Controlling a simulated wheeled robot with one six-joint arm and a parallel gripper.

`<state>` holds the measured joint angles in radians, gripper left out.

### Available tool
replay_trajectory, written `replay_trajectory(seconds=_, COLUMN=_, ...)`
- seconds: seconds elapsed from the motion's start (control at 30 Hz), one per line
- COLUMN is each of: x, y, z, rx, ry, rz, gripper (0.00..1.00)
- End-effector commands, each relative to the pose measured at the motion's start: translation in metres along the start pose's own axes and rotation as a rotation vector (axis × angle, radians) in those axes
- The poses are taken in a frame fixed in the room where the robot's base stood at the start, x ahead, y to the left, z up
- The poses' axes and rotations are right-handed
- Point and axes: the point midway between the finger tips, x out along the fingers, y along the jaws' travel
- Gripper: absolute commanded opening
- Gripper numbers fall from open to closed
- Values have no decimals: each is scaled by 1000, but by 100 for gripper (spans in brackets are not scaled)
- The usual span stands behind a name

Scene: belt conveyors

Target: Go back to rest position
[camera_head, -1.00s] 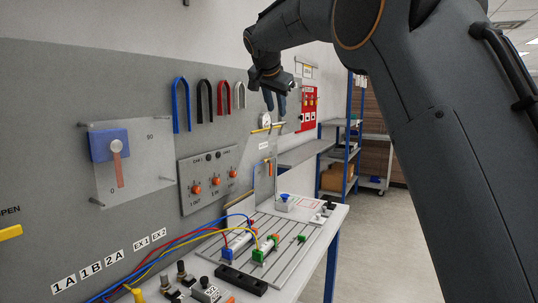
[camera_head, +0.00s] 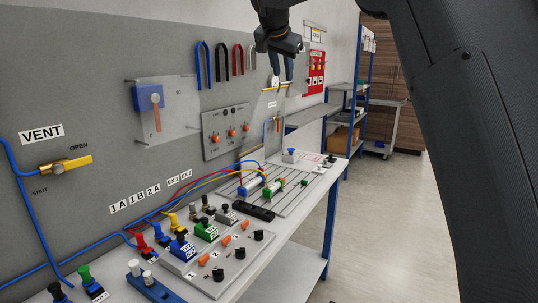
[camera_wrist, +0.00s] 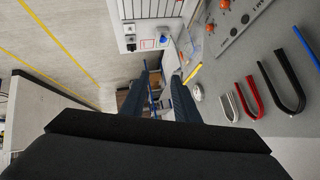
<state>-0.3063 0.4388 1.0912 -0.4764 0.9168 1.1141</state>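My gripper (camera_head: 281,70) hangs at the top of the head view, in front of the grey wall panel (camera_head: 90,100). In the wrist view its two dark fingers (camera_wrist: 158,88) stand apart with nothing seen between them. The gripper is open and empty. It is clear of the workbench (camera_head: 300,222) and seems close to the panel's far end; the exact gap to the panel cannot be told.
U-shaped blue, black, red and grey hooks (camera_head: 222,62) line the panel. A clear plate with a blue block (camera_head: 148,97) sticks out from it. The bench carries valves, a control box (camera_head: 225,262) and coloured hoses. Open floor (camera_head: 390,235) lies right of the bench.

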Motion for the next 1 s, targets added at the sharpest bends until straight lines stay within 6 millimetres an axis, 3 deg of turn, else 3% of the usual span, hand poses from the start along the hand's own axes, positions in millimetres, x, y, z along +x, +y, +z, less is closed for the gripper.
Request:
replay_trajectory(seconds=0.27, x=25, y=44, z=21, rx=-69, ry=-60, rz=41, gripper=28)
replay_trajectory(seconds=0.57, x=52, y=114, z=82, rx=-208, ry=-186, rz=79, gripper=28)
replay_trajectory(seconds=0.67, x=61, y=154, z=117, rx=-274, ry=-255, rz=93, gripper=28)
replay_trajectory(seconds=0.8, x=66, y=226, z=180, rx=-375, ry=-373, rz=106, gripper=28)
replay_trajectory(seconds=1.0, x=52, y=326, z=274, rx=-489, ry=-532, rz=105, gripper=28)
